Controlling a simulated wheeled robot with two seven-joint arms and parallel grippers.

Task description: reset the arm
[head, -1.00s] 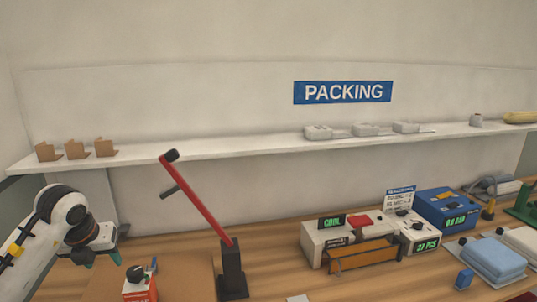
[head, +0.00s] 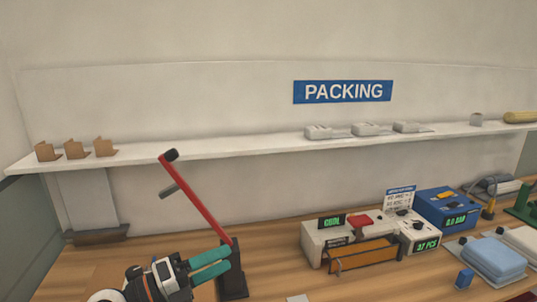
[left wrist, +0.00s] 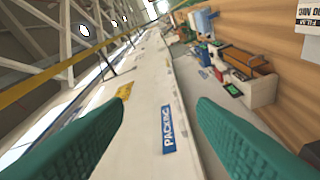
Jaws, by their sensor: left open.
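My left arm comes in at the bottom left of the head view. Its gripper (head: 222,262) has two teal fingers pointing right, close to the base of the red-handled lever press (head: 200,205). I cannot tell whether they touch it. In the left wrist view the teal fingers (left wrist: 160,130) are wide apart with nothing between them. Beyond them show the wall and the blue PACKING sign (left wrist: 168,130), turned on its side. My right gripper is in neither view.
The wooden bench (head: 285,255) holds a white machine with an orange front (head: 365,255), a blue display box (head: 447,208) and folded blue cloth (head: 492,258) at the right. A white shelf (head: 240,150) with brown card pieces (head: 76,150) runs along the wall.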

